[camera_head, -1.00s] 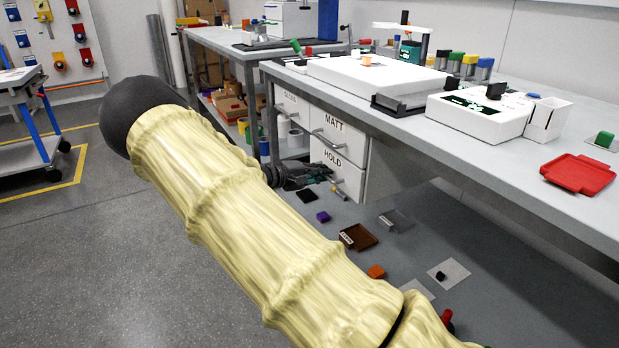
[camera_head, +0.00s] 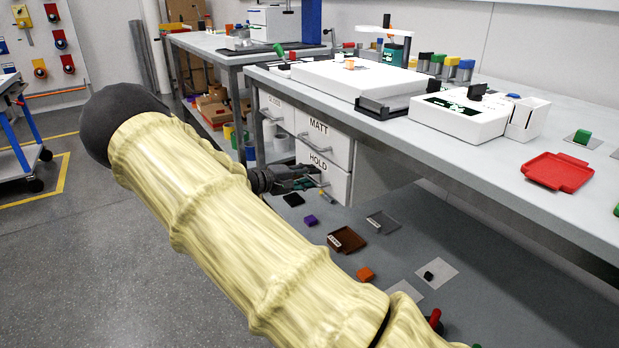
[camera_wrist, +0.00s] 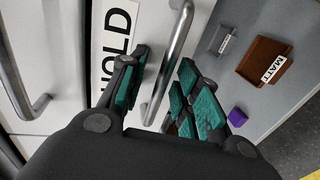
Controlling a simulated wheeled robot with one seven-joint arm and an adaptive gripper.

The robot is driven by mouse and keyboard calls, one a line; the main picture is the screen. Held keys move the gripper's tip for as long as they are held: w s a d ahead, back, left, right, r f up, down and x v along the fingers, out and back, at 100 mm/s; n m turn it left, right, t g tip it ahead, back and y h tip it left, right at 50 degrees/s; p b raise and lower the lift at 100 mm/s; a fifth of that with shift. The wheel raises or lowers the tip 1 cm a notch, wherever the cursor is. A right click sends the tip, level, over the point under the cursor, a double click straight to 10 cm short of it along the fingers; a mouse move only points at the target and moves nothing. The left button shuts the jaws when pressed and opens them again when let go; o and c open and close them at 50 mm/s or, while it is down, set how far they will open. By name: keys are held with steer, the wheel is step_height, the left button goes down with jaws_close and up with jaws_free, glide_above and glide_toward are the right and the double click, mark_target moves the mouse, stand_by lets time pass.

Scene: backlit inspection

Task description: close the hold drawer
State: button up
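The hold drawer (camera_head: 334,183) is the white drawer front marked HOLD, low in the cabinet under the bench. How far it stands out is hard to tell in the head view. Its label (camera_wrist: 116,40) fills the upper left of the wrist view. My gripper (camera_head: 312,183) is at the drawer's front. In the wrist view my gripper (camera_wrist: 160,92) is open, with teal-padded fingers. The drawer's metal bar handle (camera_wrist: 170,65) runs between the fingers, with gaps visible beside it. My forearm hides part of the floor below the drawer.
The MATT drawer (camera_head: 330,145) is directly above, and another drawer front is to its left. Below lie a brown tray (camera_head: 346,240), a purple block (camera_head: 310,221) and an orange block (camera_head: 366,274). The bench top (camera_head: 470,155) overhangs. Open floor (camera_head: 110,240) is at left.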

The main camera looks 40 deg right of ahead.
steer(key=v, duration=1.1)
steer(key=shift+a, duration=0.4)
steer(key=shift+w, duration=0.1)
